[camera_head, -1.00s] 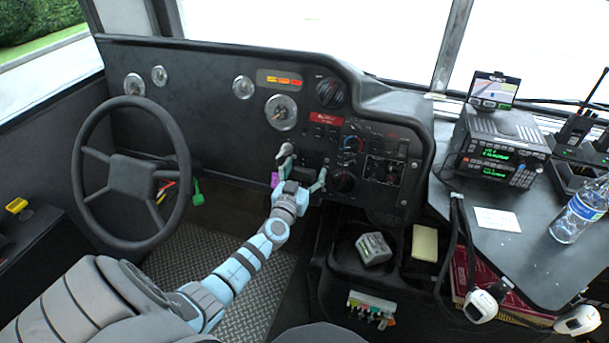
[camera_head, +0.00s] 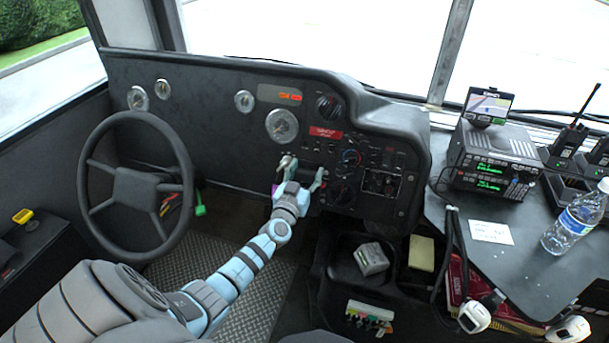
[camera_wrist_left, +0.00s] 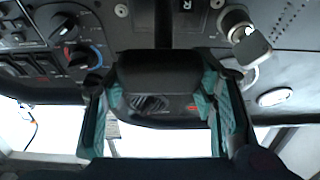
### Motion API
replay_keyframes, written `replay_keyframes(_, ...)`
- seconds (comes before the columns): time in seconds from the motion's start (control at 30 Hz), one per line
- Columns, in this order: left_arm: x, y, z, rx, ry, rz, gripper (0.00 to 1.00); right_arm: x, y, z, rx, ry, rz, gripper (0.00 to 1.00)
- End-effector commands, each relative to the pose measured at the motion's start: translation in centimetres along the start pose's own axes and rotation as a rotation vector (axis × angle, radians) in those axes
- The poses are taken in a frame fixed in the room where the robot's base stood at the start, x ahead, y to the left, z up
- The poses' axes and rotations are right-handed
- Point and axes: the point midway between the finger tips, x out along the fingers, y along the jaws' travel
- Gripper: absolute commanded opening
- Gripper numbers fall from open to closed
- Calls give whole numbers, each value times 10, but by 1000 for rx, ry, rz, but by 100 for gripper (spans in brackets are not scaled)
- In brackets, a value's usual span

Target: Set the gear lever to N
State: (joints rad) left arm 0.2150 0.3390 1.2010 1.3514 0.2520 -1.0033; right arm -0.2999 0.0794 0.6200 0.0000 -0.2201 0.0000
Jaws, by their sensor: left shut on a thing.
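The gear lever's black knob (camera_wrist_left: 160,75) fills the middle of the left wrist view, between two teal fingers. My left gripper (camera_head: 301,180) is at the dashboard, right of the steering wheel, and is shut on the lever. The gripper also shows in the wrist view (camera_wrist_left: 160,118). In the head view the gripper hides most of the lever. A small dark plate (camera_wrist_left: 187,5) with a white letter sits at the top edge of the wrist view; I cannot read the lever's position surely from it. My right gripper is not in view.
A silver key-like switch (camera_head: 287,162) is close beside the left gripper; it also shows in the wrist view (camera_wrist_left: 246,40). Rotary knobs (camera_head: 351,157) sit right of the gripper. The steering wheel (camera_head: 134,184) is to the left. A radio (camera_head: 494,160) and bottle (camera_head: 577,222) stand far right.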

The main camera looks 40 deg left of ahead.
Motion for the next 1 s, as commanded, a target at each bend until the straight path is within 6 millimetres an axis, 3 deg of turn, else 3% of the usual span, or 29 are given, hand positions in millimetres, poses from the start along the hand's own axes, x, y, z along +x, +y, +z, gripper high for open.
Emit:
replay_keyframes(0.23,0,0,1,0,2,0,2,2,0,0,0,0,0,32)
replay_keyframes(0.27,0,0,1,0,1,0,57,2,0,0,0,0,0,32)
replay_keyframes(0.37,0,0,1,0,1,0,73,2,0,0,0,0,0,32)
replay_keyframes(0.73,-5,0,2,-2,2,0,73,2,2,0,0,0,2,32)
replay_keyframes(0.87,-29,0,3,-1,0,2,73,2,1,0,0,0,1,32)
replay_keyframes(1.0,-69,1,3,-1,-2,2,73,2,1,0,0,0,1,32)
